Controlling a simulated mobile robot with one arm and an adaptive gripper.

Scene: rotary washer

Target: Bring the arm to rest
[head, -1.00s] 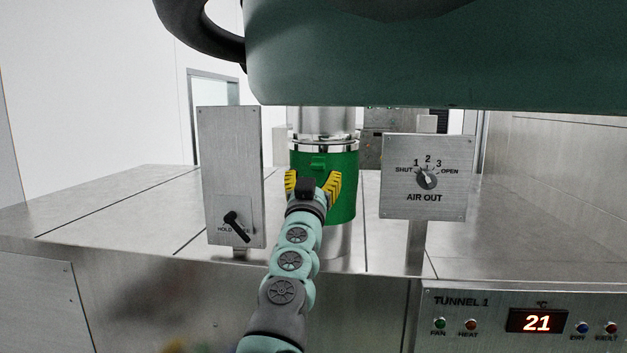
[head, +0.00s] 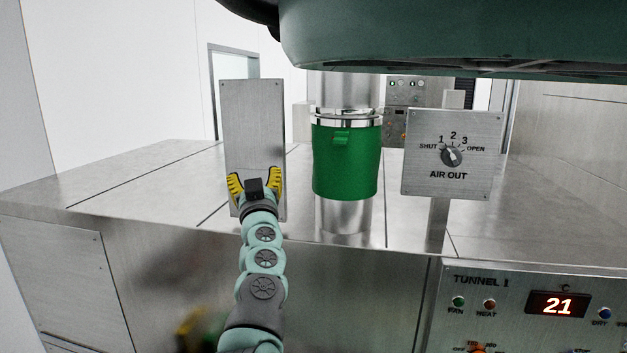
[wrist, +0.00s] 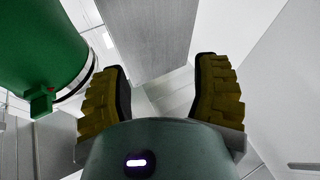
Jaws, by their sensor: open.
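My gripper (head: 255,184) is open, with its yellow ribbed fingers spread and nothing between them. In the head view it is in front of the lower part of the left metal panel (head: 252,120) and hides the lever handle seen there before. In the wrist view my gripper (wrist: 160,95) also shows its two fingers wide apart, with the grey panel (wrist: 150,35) beyond them. My arm reaches up from the bottom of the head view.
A green sleeve (head: 346,165) on a vertical metal pipe (head: 343,92) stands right of my gripper, apart from it. The AIR OUT panel (head: 430,180) stands further right. The TUNNEL 1 control panel (head: 500,310) is at the lower right. The steel top (head: 140,175) is clear at left.

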